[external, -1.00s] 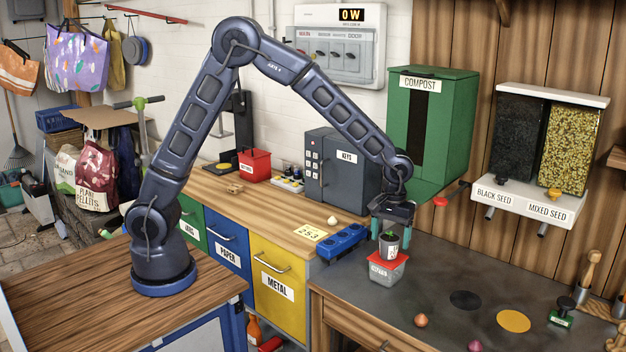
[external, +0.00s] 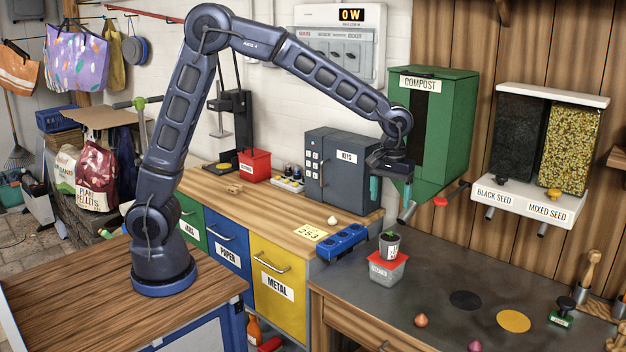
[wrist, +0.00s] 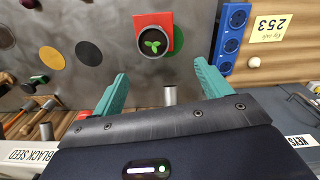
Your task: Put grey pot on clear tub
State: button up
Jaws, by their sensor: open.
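The grey pot (external: 389,244), with a green sprout and a white label, stands upright on the red lid of the clear tub (external: 386,270). My gripper (external: 392,202) is open and empty, above and apart from the pot. In the wrist view its teal fingers (wrist: 160,84) are spread wide with nothing between them.
The green compost bin (external: 432,130) stands behind my gripper, with a grey pipe and red-handled lever close by.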

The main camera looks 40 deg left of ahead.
jog(key=s+a+r+t, duration=0.1)
jog(key=a+r, duration=0.3)
jog(key=a, duration=0.6)
jog(key=s+a+r, duration=0.2)
jog(key=a+r, duration=0.2)
jog(key=a, duration=0.6)
jog(key=s+a+r+t, duration=0.1)
jog(key=a+r, duration=0.3)
jog(key=a, duration=0.5)
jog(key=s+a+f+m+t, duration=0.1)
jog(key=s+a+t, duration=0.1)
jog(key=s+a, duration=1.5)
jog(key=shift+s+a+f+m+t, duration=0.2)
jog(key=shift+a+m+t, duration=0.15)
jog(key=shift+a, duration=0.55)
